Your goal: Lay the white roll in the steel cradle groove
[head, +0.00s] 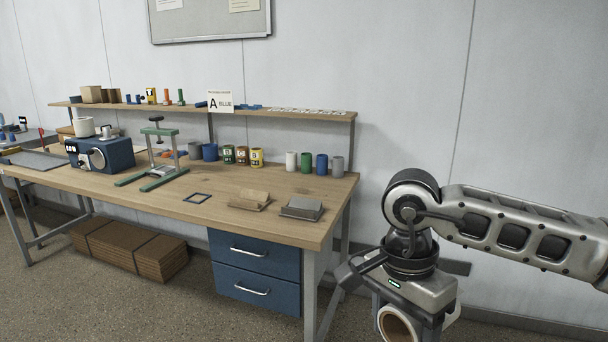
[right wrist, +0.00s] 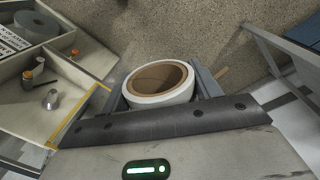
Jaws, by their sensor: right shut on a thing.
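The white roll (head: 382,325) has a brown cardboard core and hangs in my right gripper (head: 410,318) at the lower right of the head view, in front of and to the right of the bench. In the right wrist view the white roll (right wrist: 160,99) sits between the two fingers, its open end facing the camera. My right gripper is shut on it. A grey steel cradle block (head: 302,208) lies near the bench's front right corner, apart from the roll; its groove is too small to make out. My left gripper is in neither view.
A wooden cradle-like block (head: 250,201) lies left of the steel one. Several coloured cylinders (head: 321,164) stand behind, below the shelf (head: 300,113). A green-footed press (head: 165,178) and blue machine (head: 110,155) stand farther left. The wrist view shows a compartmented tray (right wrist: 75,75) at left.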

